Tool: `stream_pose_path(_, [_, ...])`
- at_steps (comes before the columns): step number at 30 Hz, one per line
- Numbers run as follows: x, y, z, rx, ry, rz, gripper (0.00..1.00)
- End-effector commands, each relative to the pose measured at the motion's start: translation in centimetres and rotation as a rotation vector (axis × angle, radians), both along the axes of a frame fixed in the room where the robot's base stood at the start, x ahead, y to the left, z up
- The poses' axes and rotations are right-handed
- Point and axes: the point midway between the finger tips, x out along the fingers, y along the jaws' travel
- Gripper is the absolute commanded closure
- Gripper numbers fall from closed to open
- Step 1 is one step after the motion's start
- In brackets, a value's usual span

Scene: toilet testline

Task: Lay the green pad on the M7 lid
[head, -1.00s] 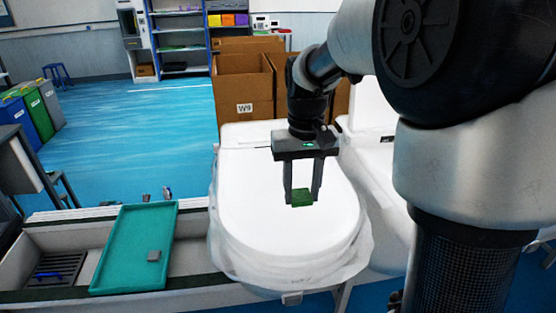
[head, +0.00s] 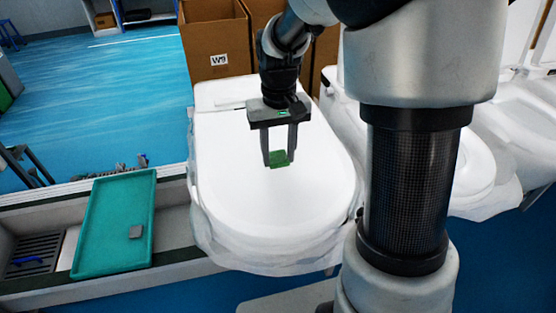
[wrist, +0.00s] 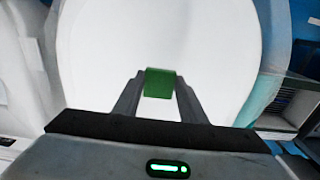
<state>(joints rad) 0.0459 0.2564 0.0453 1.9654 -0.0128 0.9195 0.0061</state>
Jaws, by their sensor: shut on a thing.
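The green pad (head: 279,159) is a small dark-green block. My gripper (head: 278,158) is shut on it, one finger on each side. The pad and fingertips are over the middle of a closed white toilet lid (head: 240,205); I cannot tell whether the pad touches the lid. No M7 label is readable on this lid. In the wrist view the pad (wrist: 160,83) sits between the two fingertips, with the white lid (wrist: 160,35) filling the view beyond.
A W9 cardboard box (head: 215,45) stands behind. More white toilets (head: 475,165) stand to the right. The lid around the pad is clear.

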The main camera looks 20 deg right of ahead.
Motion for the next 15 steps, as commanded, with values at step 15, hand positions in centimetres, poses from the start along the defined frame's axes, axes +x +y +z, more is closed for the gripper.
stream_pose_path(15, [0.0, 0.0, -3.2, 0.0, 0.0, 0.0, 0.83])
